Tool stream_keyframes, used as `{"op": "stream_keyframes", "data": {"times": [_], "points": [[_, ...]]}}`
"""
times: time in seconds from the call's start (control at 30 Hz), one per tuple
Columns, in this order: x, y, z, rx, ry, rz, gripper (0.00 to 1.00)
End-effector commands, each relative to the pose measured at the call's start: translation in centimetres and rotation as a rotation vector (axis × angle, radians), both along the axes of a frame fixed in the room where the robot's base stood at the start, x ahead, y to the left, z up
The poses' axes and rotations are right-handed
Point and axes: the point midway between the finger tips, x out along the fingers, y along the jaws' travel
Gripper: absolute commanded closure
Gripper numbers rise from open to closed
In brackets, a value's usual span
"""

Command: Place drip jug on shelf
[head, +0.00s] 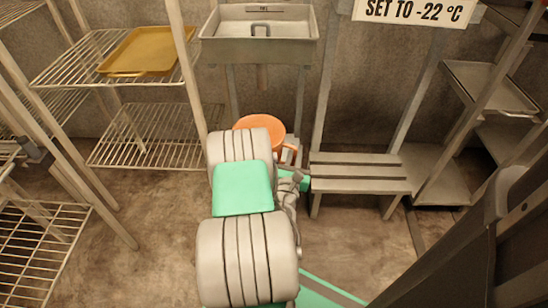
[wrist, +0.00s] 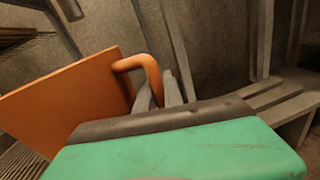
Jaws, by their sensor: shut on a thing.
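The orange drip jug (head: 260,127) shows beyond my arm in the head view, its lower part hidden by the arm. In the wrist view the jug (wrist: 75,95) is at the left, looking tilted in that picture. My gripper (wrist: 158,98) is shut on the jug's looped handle (wrist: 140,62). In the head view my arm hides most of the gripper. The wire shelf rack at the left has an upper shelf (head: 75,68) and a lower shelf (head: 170,135).
A yellow tray (head: 145,50) lies on the upper shelf; the lower shelf looks empty. A metal sink (head: 260,50) is on the back wall. A slatted bench (head: 360,182) stands right of my arm. Another wire rack (head: 40,235) is at the near left. Floor between is clear.

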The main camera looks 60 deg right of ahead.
Motion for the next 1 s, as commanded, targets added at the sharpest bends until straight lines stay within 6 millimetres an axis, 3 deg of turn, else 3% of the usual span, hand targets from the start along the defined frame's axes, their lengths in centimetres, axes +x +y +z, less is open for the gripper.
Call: {"op": "stream_keyframes", "data": {"times": [0.43, 0.6, 0.83, 1.0], "points": [[3.3, -7.5, -3.6, 0.000, -0.003, -0.003, 1.00], [4.5, -10.3, -7.6, 0.001, -0.002, -0.003, 1.00], [5.4, -12.1, -9.8, 0.000, -0.001, -0.002, 1.00], [5.4, -12.1, -13.0, -0.001, -0.002, -0.002, 1.00]]}}
